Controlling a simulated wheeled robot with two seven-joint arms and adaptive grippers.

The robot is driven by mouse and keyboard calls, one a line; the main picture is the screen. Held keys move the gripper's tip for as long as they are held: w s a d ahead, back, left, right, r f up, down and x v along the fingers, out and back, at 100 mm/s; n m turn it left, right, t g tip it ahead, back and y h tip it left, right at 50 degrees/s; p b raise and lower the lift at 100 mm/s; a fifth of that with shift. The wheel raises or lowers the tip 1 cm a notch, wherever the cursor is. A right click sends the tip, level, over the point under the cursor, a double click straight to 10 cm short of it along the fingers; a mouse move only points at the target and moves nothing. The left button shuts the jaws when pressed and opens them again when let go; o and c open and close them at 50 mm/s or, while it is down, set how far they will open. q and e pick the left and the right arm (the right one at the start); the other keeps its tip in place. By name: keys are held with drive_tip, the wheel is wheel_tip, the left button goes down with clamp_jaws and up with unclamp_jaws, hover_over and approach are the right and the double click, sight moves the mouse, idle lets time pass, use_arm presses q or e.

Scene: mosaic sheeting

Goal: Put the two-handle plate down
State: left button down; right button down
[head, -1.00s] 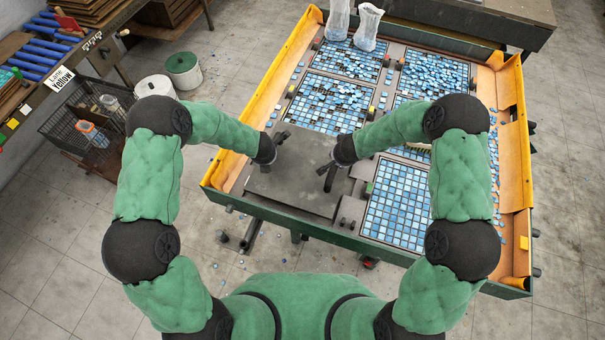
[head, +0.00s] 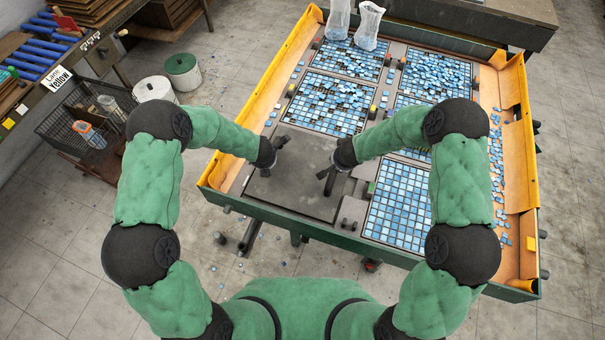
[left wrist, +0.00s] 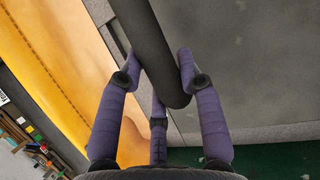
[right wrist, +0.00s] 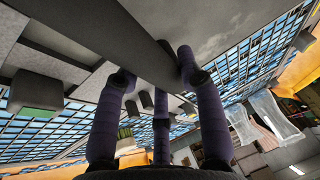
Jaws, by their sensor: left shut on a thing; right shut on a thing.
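The two-handle plate (head: 290,192) is a flat dark grey square. It lies level over the near left bay of the tile table, and I cannot tell whether it touches the bed. My left gripper (head: 277,150) is shut on its left handle, a dark round bar that shows between the fingers in the left wrist view (left wrist: 150,45). My right gripper (head: 327,178) is shut on its right handle, a bar that also shows in the right wrist view (right wrist: 140,30). The fingers partly hide both handles.
The table's orange side wall (head: 258,95) runs close along the plate's left. Blue tile grids (head: 398,205) fill the neighbouring bays, with loose tiles on some. Small blocks (head: 350,211) stand on the divider right of the plate. Clear bags (head: 368,25) stand at the back.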

use_arm(q)
drive_tip(key=shift+d+f, duration=0.25)
drive_tip(key=shift+f, duration=0.05)
use_arm(e)
drive_tip(key=shift+w+a+f, duration=0.15)
drive_tip(key=shift+a, duration=0.1)
use_arm(q)
drive_tip(key=c, duration=0.8)
unclamp_jaws()
drive_tip(key=shift+s, duration=0.1)
use_arm(e)
drive_tip(key=c, duration=0.8)
unclamp_jaws()
use_arm(q)
drive_tip(key=shift+r, duration=0.1)
use_arm(e)
drive_tip(key=shift+s+d, duration=0.1)
drive_tip(key=shift+s, duration=0.1)
use_arm(q)
drive_tip(key=shift+a, duration=0.1)
drive_tip(key=shift+r, duration=0.2)
use_arm(e)
drive_tip(key=shift+f, duration=0.1)
drive_tip(key=shift+d, duration=0.1)
use_arm(q)
drive_tip(key=v, duration=1.1)
drive_tip(key=shift+s+r, duration=0.25)
use_arm(e)
drive_tip(key=v, duration=1.2)
